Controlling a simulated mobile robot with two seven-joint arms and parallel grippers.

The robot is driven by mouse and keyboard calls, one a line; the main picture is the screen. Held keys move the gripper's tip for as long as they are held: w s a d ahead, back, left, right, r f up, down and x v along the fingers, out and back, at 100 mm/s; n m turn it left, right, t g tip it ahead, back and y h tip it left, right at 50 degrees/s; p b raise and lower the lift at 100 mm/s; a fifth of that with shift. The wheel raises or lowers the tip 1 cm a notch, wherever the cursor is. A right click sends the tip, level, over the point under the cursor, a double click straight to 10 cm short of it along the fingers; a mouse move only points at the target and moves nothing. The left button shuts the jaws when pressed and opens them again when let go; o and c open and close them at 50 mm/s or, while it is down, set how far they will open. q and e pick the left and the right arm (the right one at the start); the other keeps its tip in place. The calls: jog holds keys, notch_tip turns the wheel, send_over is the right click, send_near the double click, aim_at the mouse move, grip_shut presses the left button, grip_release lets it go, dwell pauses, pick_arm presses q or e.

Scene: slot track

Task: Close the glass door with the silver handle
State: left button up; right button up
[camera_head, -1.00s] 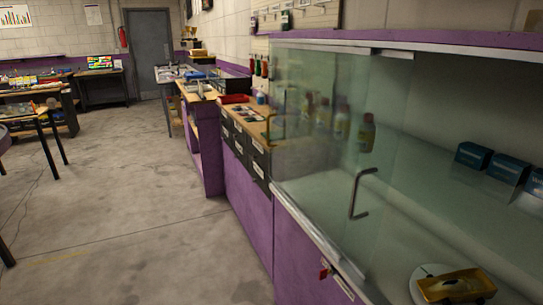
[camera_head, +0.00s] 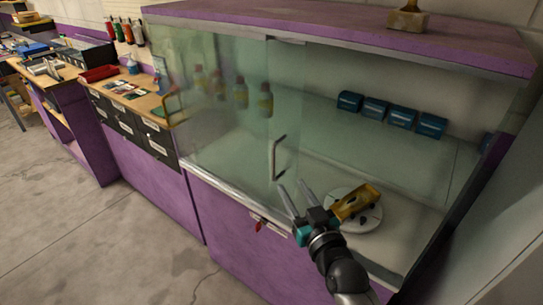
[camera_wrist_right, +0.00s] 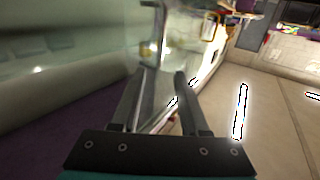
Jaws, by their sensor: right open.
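The door stands at the left and middle of the case front; the right part looks clear of the tinted glass. My right gripper (camera_head: 293,186) is open and empty, just below and right of the handle, pointing up toward the case. In the right wrist view its two fingers (camera_wrist_right: 158,76) are apart, with a glass edge (camera_wrist_right: 152,45) showing between or just beyond them. I cannot tell whether they touch. My left gripper is not in view.
A second, brass-coloured handle (camera_head: 172,106) is farther left. A key (camera_head: 258,225) hangs below the front rail. Floor at left is clear.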

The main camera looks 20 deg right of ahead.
aim_at(274, 159)
jog(key=w, duration=0.8)
jog(key=w+a+b, duration=0.1)
jog(key=w, duration=0.4)
grip_shut()
dwell(1.3)
